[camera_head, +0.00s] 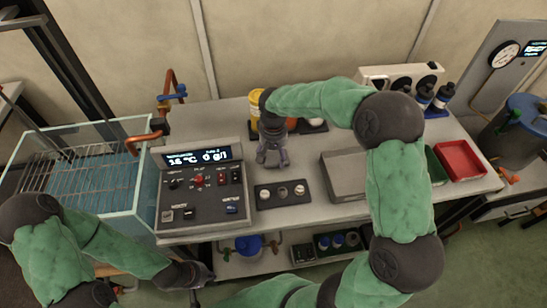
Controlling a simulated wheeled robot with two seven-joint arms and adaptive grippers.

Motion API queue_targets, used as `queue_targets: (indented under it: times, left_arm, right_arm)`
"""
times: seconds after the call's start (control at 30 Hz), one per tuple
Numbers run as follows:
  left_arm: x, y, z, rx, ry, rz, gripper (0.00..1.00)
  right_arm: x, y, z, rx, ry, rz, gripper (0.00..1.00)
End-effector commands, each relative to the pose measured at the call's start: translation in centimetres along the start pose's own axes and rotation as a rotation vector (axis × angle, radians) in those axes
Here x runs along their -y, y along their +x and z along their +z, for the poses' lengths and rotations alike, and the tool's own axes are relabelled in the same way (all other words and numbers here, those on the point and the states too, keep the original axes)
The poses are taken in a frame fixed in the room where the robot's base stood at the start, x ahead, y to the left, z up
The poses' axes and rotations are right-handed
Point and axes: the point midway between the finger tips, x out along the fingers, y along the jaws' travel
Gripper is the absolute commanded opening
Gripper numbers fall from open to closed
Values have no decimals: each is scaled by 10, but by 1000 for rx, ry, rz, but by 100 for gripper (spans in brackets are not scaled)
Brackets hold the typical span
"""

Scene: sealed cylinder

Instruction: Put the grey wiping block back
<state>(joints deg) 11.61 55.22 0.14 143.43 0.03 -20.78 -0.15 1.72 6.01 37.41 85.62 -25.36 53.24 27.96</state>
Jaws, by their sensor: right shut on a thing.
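My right gripper (271,156) points down over the back middle of the bench, just behind a dark plate with small round pieces. It is shut on a small grey thing that looks like the grey wiping block, mostly hidden by the fingers. I cannot tell whether the block touches the bench. My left gripper (196,280) hangs low in front of the bench's front edge, away from the block. Its fingers are too small and dark to tell open from shut.
A control console (201,187) and a glass water tank (90,165) stand left. The dark plate (281,194) lies in front of my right gripper. A yellow container (255,103) stands behind it. A grey box (345,176) and a red tray (459,160) are right.

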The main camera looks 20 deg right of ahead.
Motion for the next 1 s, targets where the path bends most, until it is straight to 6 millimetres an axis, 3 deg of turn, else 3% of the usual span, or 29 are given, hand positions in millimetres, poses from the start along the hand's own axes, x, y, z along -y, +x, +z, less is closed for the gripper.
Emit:
queue_targets:
  times: [0.07, 0.43, 0.47, 0.53, 1.0]
  left_arm:
    - [1, 3, 0, 0, 0, 0, 0]
    - [1, 4, 0, 0, 0, 0, 0]
    - [1, 4, 0, 0, 0, 0, 0]
    - [1, 4, 0, 0, 0, 0, 0]
    - [0, 1, 0, 0, 0, 0, 0]
  right_arm:
    - [0, 8, 0, 0, 1, 0, 38]
    - [0, 10, 0, -1, 1, -1, 38]
    - [0, 11, 0, -1, 1, -1, 71]
    - [0, 10, 0, -1, 1, -1, 91]
    - [0, 3, 0, -2, 1, -1, 92]
